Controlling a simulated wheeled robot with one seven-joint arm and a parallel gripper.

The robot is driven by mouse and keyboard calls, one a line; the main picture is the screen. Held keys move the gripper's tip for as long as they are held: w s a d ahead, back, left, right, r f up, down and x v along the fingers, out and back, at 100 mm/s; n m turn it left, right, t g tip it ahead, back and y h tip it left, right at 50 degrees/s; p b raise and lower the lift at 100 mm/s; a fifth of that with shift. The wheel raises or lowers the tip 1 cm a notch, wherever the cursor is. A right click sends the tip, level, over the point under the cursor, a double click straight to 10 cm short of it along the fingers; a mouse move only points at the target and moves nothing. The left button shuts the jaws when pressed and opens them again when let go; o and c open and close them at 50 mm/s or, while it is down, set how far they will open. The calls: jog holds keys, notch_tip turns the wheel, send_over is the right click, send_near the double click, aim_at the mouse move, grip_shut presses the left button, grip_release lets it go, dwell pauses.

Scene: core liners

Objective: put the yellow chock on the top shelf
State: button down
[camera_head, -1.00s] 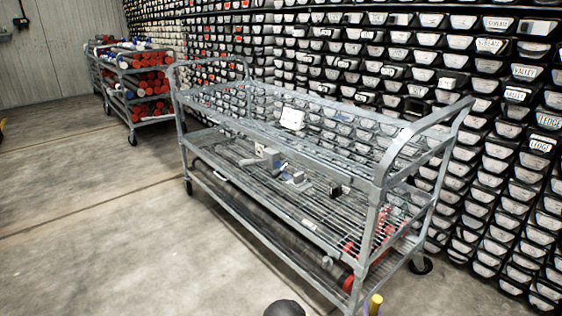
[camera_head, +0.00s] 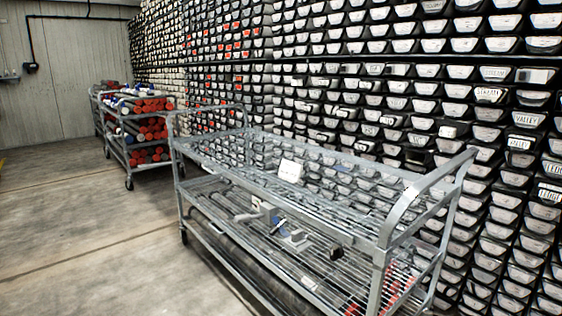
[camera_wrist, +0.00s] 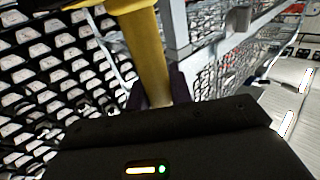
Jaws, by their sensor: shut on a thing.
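The yellow chock (camera_wrist: 150,55) is in my gripper (camera_wrist: 156,92) in the wrist view, a long yellow bar between the dark fingers that widens toward the top edge of the picture. The gripper is shut on it. Neither chock nor gripper shows in the head view. The top shelf (camera_head: 283,203) is the upper wire-mesh deck of a grey metal cart with raised handles at both ends. Part of a grey metal frame (camera_wrist: 176,25) shows just behind the chock in the wrist view.
A white card (camera_head: 290,170) stands on the top shelf; much of the mesh around it is bare. The lower shelf holds grey tools (camera_head: 290,235). A second cart (camera_head: 128,165) with red-ended tubes stands behind left. Stacked black trays (camera_head: 480,120) line the wall. Floor at left is clear.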

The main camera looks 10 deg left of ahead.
notch_tip(320, 180, up, 40)
jog(key=p, duration=4)
jog(key=shift+d, duration=0.35)
jog(key=shift+s+r, duration=0.1)
jog(key=shift+r, duration=0.05)
